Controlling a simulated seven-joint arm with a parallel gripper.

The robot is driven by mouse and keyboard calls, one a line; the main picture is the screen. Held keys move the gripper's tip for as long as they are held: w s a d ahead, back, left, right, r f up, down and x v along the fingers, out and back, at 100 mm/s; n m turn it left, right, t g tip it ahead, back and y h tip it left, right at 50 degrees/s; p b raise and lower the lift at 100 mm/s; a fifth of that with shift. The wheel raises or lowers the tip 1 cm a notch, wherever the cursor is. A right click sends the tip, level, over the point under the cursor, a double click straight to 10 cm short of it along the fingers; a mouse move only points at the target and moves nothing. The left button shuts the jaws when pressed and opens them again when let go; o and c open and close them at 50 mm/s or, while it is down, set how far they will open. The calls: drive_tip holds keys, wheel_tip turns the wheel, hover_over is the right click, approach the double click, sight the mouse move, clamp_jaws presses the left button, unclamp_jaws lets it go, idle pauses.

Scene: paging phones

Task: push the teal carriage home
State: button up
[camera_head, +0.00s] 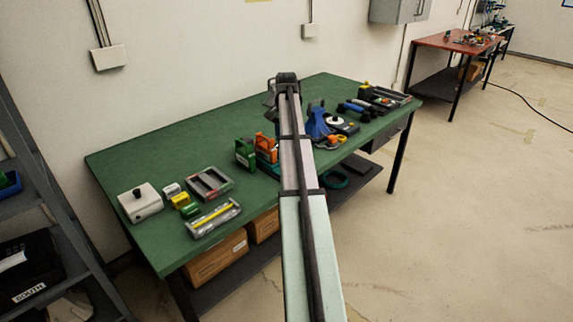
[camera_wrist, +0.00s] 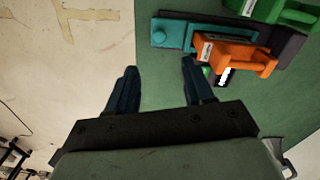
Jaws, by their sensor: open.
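The teal carriage (camera_wrist: 190,35) is a low teal block with a round knob, near the top middle of the wrist view. It sits on a dark base, beside an orange carriage (camera_wrist: 232,52) with a white label. A green carriage (camera_wrist: 270,8) is farther right. In the head view the orange carriage (camera_head: 266,142) and green carriage (camera_head: 245,154) stand at the bench's middle; a bit of teal (camera_head: 267,160) shows below the orange, partly hidden by my arm. My gripper (camera_wrist: 159,66) is open and empty, its fingertips just short of the teal carriage, apart from it in the picture.
The green bench top (camera_head: 135,170) has a bare stretch at its back left. A grey tray (camera_head: 209,183), a white box (camera_head: 140,201) and small parts lie at left. A blue stand (camera_head: 318,122) and tools lie right of my arm. A small black display (camera_wrist: 224,77) sits below the orange carriage.

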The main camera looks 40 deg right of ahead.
wheel_tip(320, 180, down, 12)
idle(0.5)
clamp_jaws()
idle(0.5)
